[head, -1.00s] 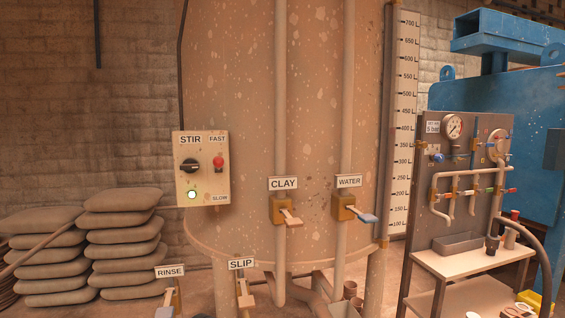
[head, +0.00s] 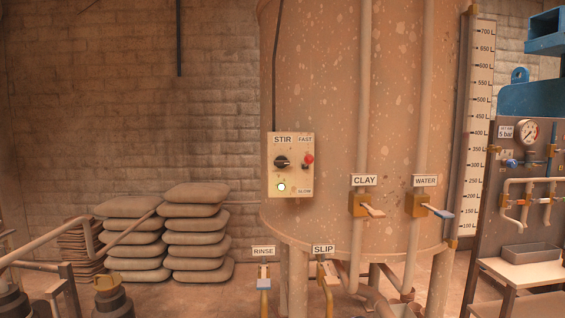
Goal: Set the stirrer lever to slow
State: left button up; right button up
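The stirrer control box (head: 291,165) is a cream panel labelled STIR, fixed to the front left of the big tank. It carries a black rotary knob (head: 282,162) on the left and a lit whitish-green lamp (head: 281,187) below that. On its right side is a lever with a red ball end (head: 308,159). The red ball sits high, just under the FAST label and well above the SLOW label. Neither of my grippers shows in the head view.
The tank (head: 330,120) carries CLAY (head: 359,204) and WATER (head: 418,205) valves; RINSE (head: 263,278) and SLIP (head: 326,270) valves stand lower. Stacked sacks (head: 197,235) lie left. A gauge panel (head: 507,190) and shelf stand right. A pipe railing (head: 60,285) is at lower left.

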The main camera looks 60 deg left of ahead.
aim_at(308, 158)
jog(key=k, duration=0.25)
jog(key=u, duration=1.05)
